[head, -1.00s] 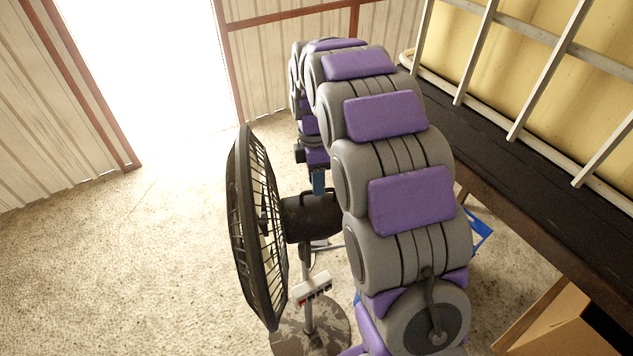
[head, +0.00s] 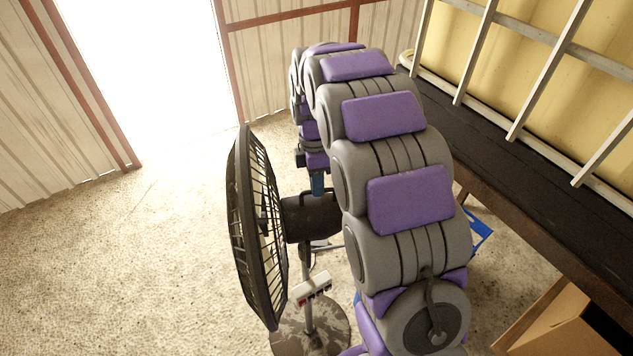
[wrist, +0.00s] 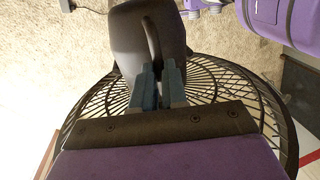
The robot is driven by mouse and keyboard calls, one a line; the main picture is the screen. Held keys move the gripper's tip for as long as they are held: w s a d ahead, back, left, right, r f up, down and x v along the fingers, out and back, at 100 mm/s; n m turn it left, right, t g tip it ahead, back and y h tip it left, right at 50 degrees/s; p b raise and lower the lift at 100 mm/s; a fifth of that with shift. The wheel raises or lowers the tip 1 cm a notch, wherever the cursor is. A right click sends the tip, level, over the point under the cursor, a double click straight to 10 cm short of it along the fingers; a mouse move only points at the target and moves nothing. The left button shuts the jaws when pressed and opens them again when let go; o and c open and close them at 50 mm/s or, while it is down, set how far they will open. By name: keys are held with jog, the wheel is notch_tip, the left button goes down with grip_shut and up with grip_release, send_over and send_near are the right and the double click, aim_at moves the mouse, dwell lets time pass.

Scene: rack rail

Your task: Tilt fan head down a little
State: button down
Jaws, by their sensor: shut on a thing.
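A black standing fan stands on the floor left of my arm. Its round cage (head: 257,228) faces left and is close to upright. The dark motor housing (head: 312,217) sits behind the cage, on a pole with a white control box (head: 311,288). My gripper (head: 318,185) reaches down to the top of the housing. In the wrist view the two blue-grey fingers (wrist: 158,80) are closed on a thin dark handle (wrist: 152,40) on the housing (wrist: 128,38). The cage (wrist: 222,82) spreads out behind the fingers.
A dark bench (head: 500,165) runs along the right, with a metal-framed yellow panel (head: 545,65) above it. A cardboard box (head: 548,322) lies at the lower right. A blue object (head: 480,232) is partly hidden behind my arm. The floor (head: 120,270) on the left is clear.

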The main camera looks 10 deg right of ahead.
dwell(0.3)
jog(key=shift+w+a+r+h+p, duration=0.1)
jog(key=shift+a+r+h+p, duration=0.15)
jog(key=shift+a+h, duration=0.35)
jog(key=shift+w+a+r+h+p, duration=0.15)
jog(key=shift+a+h+p, duration=0.15)
jog(key=shift+a+h, duration=0.6)
jog(key=shift+a, duration=0.3)
jog(key=c, duration=1.2)
grip_release()
jog(key=shift+f, duration=0.1)
jog(key=shift+o, duration=0.2)
jog(key=shift+s, duration=0.1)
